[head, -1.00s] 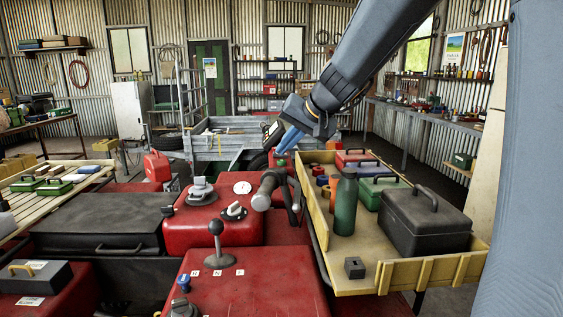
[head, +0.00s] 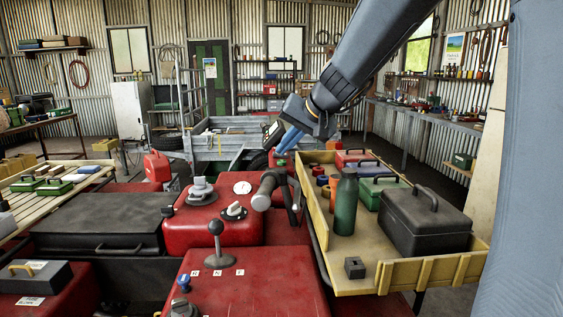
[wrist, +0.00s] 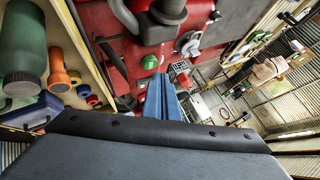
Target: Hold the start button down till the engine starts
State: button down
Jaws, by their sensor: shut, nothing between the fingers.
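The green start button (head: 282,162) sits on a small red housing near the handlebar grip (head: 262,190) of the red quad. In the wrist view the green button (wrist: 150,62) shows just beyond and slightly left of my fingertips. My gripper (head: 280,151) is shut and empty, its blue fingers slanting down to the left, with the tips close above the button. It also shows in the wrist view (wrist: 160,78). I cannot tell whether the tips touch the button; it looks uncovered there.
A yellow tray (head: 430,272) with a green bottle (head: 346,203), a dark toolbox (head: 424,218) and other cases stands right of the handlebar. A grey trailer (head: 225,145) stands behind.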

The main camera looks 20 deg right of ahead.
aim_at(284, 165)
jog(key=shift+f, duration=0.2)
jog(key=shift+f+b, duration=0.25)
jog(key=shift+b, duration=0.35)
jog(key=shift+f+b, duration=0.5)
jog(key=shift+b, duration=0.05)
dwell(0.5)
dwell(1.8)
jog(key=shift+r+p, duration=0.65)
jog(key=shift+r, duration=0.3)
notch_tip(284, 165, up, 5)
jog(key=p, duration=0.3)
